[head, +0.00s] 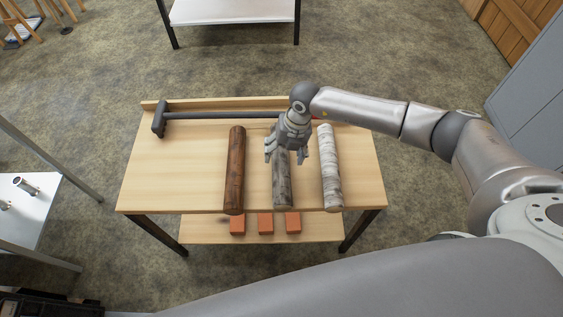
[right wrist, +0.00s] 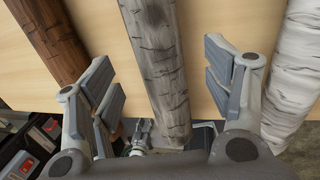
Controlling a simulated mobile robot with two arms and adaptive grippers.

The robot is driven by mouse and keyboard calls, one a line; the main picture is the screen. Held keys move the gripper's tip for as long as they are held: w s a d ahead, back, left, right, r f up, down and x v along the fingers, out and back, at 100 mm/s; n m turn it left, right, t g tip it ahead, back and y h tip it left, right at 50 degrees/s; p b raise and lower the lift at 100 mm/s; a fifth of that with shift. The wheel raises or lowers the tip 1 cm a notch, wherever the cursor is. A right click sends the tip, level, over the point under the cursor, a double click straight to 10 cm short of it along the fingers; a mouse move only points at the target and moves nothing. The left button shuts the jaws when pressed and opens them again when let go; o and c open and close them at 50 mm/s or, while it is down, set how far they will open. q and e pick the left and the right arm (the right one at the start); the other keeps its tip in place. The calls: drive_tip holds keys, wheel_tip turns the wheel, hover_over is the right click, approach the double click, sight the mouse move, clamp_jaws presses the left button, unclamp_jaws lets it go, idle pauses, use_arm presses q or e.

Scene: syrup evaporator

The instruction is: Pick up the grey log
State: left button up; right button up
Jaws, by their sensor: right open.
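The grey log (head: 283,190) lies on the wooden table between a brown log and a white log, its length running from back to front. My right gripper (head: 286,154) is over its middle to back part and hides some of it. In the right wrist view the grey log (right wrist: 158,58) runs between the two spread fingers, with a gap on each side. The right gripper is open and empty. My left gripper is in neither view.
The brown log (head: 235,170) lies to the left and the white log (head: 331,165) to the right. A long-handled black tool (head: 205,115) lies along the back of the table (head: 165,180). Several orange blocks (head: 265,222) sit on the lower shelf. The table's left part is clear.

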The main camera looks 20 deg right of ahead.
sight(282, 158)
drive_tip(key=x, duration=0.4)
drive_tip(key=shift+s+a+f, duration=0.1)
drive_tip(key=shift+s+f, duration=0.05)
drive_tip(key=shift+c, duration=0.5)
drive_tip(key=c, duration=1.2)
drive_tip(key=shift+c, duration=0.2)
